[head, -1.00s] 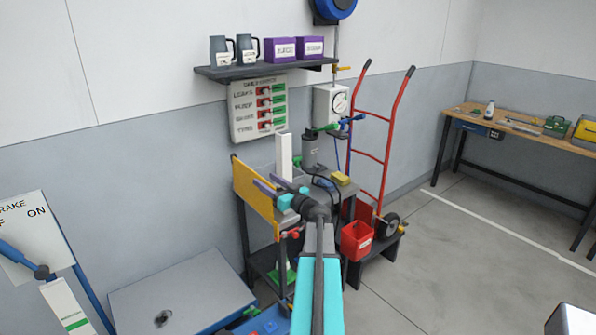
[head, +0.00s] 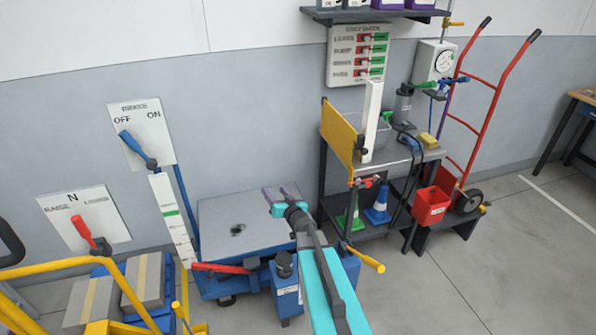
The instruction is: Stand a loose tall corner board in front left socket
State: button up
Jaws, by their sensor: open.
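A tall white board (head: 371,118), which looks like a corner board, stands upright at the grey work cart, beside its yellow panel. Its foot is partly hidden. My gripper (head: 282,192) has purple fingertips and is open, with nothing seen between them. It appears over the right back part of a low grey-topped blue platform (head: 215,212), left of the cart and apart from the white board. A dark round spot (head: 238,230) shows on the platform top; I cannot tell whether it is a socket. No front left socket can be made out.
The work cart (head: 405,155) with its yellow panel (head: 338,132) stands right of my gripper. A red bin (head: 431,206) and red hand truck (head: 487,115) are farther right. Yellow rails and grey boxes (head: 147,279) fill the lower left. Floor at lower right is clear.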

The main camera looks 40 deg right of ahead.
jog(key=s+a+f+g, duration=0.4)
jog(key=s+a+f, duration=0.2)
jog(key=a+f, duration=0.4)
jog(key=s+a+f+g, duration=0.4)
jog(key=s+a+f, duration=0.25)
jog(key=f, duration=0.65)
jog(key=s+a+f+n+g, duration=0.1)
jog(key=s+a+f+g, duration=0.1)
jog(key=s+a+f, duration=0.3)
jog(key=s+a+f+g, duration=0.2)
jog(key=s+f+g, duration=0.1)
jog(key=s, duration=0.5)
jog(key=s+a+n+g+y, duration=0.1)
jog(key=s+a+n+g, duration=0.1)
jog(key=s, duration=0.9)
jog(key=s+a+n+g+y, duration=0.1)
jog(key=s+a+g, duration=0.4)
jog(key=s, duration=0.7)
jog(key=shift+r+n+g, duration=0.35)
jog(key=shift+n+g, duration=0.35)
jog(key=shift+g, duration=0.3)
jog(key=shift+a, duration=0.1)
jog(key=shift+c, duration=0.5)
